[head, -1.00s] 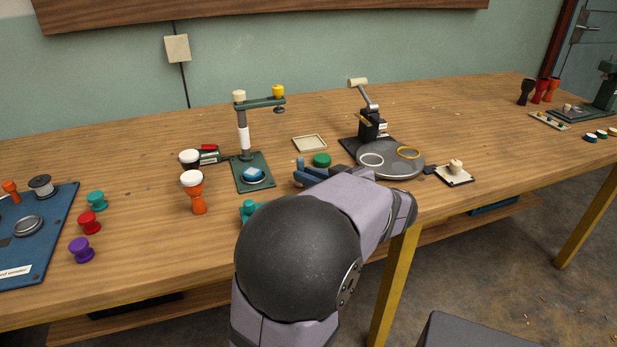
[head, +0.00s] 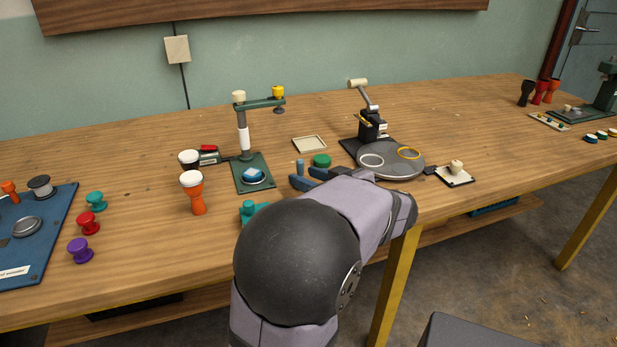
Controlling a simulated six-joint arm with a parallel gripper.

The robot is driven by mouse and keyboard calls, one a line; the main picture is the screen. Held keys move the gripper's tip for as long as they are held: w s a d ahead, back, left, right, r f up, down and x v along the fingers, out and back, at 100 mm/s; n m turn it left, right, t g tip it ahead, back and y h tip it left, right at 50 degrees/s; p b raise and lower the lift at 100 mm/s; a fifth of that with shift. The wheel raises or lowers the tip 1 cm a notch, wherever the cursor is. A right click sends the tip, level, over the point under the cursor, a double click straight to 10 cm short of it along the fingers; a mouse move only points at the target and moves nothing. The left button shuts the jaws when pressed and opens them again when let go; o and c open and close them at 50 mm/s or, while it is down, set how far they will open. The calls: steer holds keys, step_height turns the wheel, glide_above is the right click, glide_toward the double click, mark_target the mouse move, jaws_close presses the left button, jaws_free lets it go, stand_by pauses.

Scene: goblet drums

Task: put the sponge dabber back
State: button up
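I cannot say for certain which thing is the sponge dabber. A cream knob (head: 456,166) stands on a small white pad with a dark edge, right of the round grey plate. My gripper (head: 308,179) is low over the table, left of that plate and in front of a green round piece (head: 321,160). Its dark blue fingers point left. A small blue upright piece (head: 300,167) shows at the fingers; whether it is held or part of the gripper is unclear. My wrist hides the table beneath.
An empty cream tray (head: 309,144) lies behind the green piece. A green stand (head: 243,140) is at left, with a blue-topped piece (head: 253,176) on its base. A lever press (head: 370,122) rises behind the grey plate (head: 388,172). An orange goblet drum (head: 193,192) stands left.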

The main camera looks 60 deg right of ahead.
steer(key=shift+r, duration=0.2)
steer(key=shift+s+a, duration=0.1)
steer(key=shift+s, duration=0.25)
steer(key=v, duration=0.6)
steer(key=shift+s+a+r, duration=0.1)
steer(key=shift+s+a, duration=0.15)
steer(key=shift+s, duration=0.05)
steer(key=shift+w, duration=0.1)
